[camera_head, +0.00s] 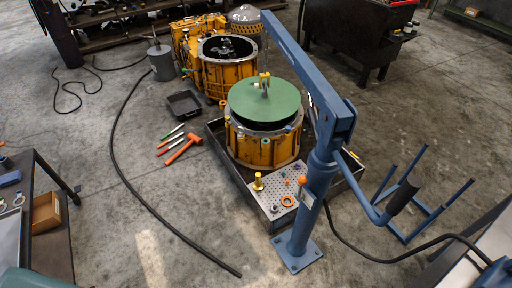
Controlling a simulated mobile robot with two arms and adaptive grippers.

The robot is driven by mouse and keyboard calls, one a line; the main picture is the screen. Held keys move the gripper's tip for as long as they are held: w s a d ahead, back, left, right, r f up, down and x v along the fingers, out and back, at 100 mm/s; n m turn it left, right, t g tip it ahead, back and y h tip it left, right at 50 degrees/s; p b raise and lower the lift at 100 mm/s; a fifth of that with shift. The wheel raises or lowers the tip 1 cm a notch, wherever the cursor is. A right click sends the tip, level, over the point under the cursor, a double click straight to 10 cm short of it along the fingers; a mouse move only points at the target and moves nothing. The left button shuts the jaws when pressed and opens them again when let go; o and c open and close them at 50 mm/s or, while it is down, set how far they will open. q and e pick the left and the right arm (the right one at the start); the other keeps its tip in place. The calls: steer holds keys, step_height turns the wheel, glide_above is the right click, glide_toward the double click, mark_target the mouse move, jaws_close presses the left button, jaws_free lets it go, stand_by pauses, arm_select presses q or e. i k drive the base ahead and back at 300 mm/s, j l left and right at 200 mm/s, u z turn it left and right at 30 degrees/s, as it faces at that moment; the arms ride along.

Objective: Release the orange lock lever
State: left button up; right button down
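A small orange knob (303,180) shows against the left side of the blue crane post (318,190); it looks like the end of the lock lever, but its shaft is too small to make out. The crane's blue boom (300,75) reaches up and left from the post, over the yellow transmission housing (262,150) with its green round cover (265,103). A blue arm with a black grip (403,197) sticks out right of the post. Neither of my grippers is in view.
A dark tray (245,185) holds the housing and a perforated plate (272,195) with an orange ring (288,201). An orange hammer (183,149) and a black hose (125,180) lie on the left floor. A blue frame (425,205) stands right of the post.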

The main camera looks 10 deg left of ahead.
mark_target(302, 180)
steer(key=i+j, duration=0.15)
steer(key=j, duration=0.25)
steer(key=i+j, duration=0.15)
steer(key=j, duration=0.2)
steer(key=i+j, duration=0.1)
steer(key=j, duration=0.3)
steer(key=i+j, duration=0.15)
steer(key=j, duration=0.25)
